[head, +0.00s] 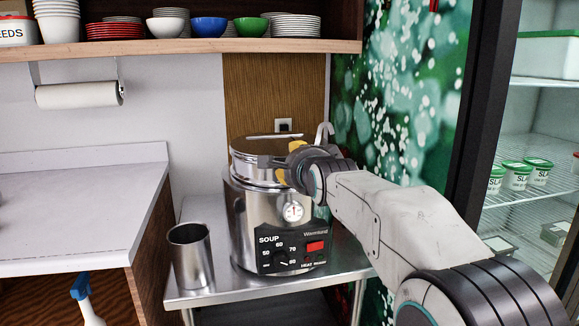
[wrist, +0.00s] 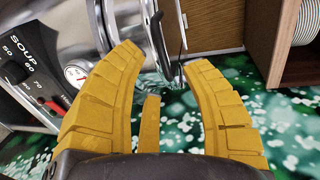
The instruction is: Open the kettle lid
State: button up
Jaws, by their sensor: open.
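The kettle is a round steel soup warmer (head: 240,212) with a black SOUP control panel and a dial gauge, standing on a steel table. Its shiny lid (head: 252,146) lies on top and looks closed. My gripper (head: 288,162) is at the right side of the lid, near rim height, and hides part of it. In the wrist view my gripper (wrist: 162,60) has its yellow fingers spread. A dark curved piece (wrist: 160,42) at the lid's edge shows near and between the fingertips; I cannot tell whether they touch it. The kettle's body (wrist: 85,30) fills the upper left there.
A steel cup (head: 189,258) stands left of the kettle on the steel table (head: 215,293). A shelf (head: 200,46) with bowls and plates hangs above. A white counter (head: 75,205) is at left, a fridge (head: 530,150) at right. A grey hook-shaped piece (head: 326,131) rises behind my gripper.

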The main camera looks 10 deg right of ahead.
jog(key=shift+x, duration=2.8)
jog(key=shift+c, duration=0.4)
grip_shut()
